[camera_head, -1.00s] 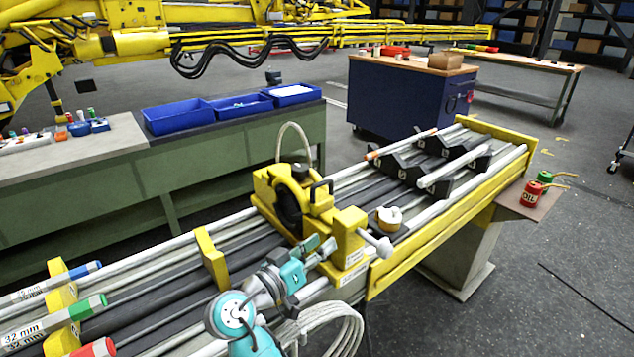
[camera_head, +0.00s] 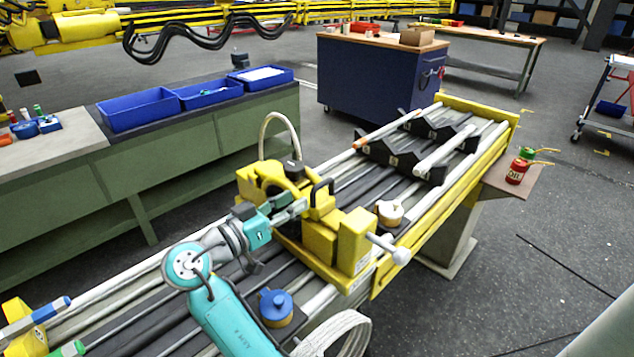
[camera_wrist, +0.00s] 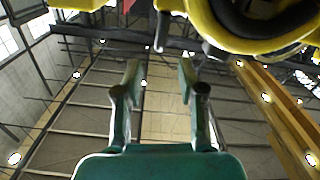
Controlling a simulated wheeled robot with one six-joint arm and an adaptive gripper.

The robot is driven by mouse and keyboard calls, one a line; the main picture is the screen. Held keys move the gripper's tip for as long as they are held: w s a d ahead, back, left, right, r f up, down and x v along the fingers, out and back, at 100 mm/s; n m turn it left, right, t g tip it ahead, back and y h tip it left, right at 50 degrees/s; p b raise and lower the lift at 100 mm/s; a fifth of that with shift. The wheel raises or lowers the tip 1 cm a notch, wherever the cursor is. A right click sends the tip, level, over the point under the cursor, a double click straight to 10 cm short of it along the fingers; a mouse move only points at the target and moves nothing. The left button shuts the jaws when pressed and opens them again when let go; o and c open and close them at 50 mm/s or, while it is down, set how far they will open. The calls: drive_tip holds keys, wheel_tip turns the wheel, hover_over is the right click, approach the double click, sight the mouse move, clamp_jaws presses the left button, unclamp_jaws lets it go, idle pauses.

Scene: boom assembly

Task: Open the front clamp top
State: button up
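The yellow clamp (camera_head: 258,180) stands on the bench in the middle of the head view, with a black handle (camera_head: 321,187) on its right part. My gripper (camera_head: 297,208) is in front of it and hides part of its dark round opening. In the wrist view, the fingers of my gripper (camera_wrist: 158,82) are apart with nothing between them. The yellow clamp with its dark ring also shows at the upper right there (camera_wrist: 255,25), beyond and beside the fingertips. I cannot tell whether the fingers touch the clamp.
A yellow block (camera_head: 345,240) with a white-knobbed bar stands just right of my gripper. A blue-lidded pot (camera_head: 276,306) stands near my arm. A white-topped pot (camera_head: 390,212) and black V-shaped supports (camera_head: 410,160) lie farther along the bench. A pale hose (camera_head: 270,122) arches behind the clamp.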

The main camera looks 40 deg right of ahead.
sight(312, 190)
drive_tip(key=d, duration=0.9)
drive_tip(key=shift+w, duration=0.2)
clamp_jaws()
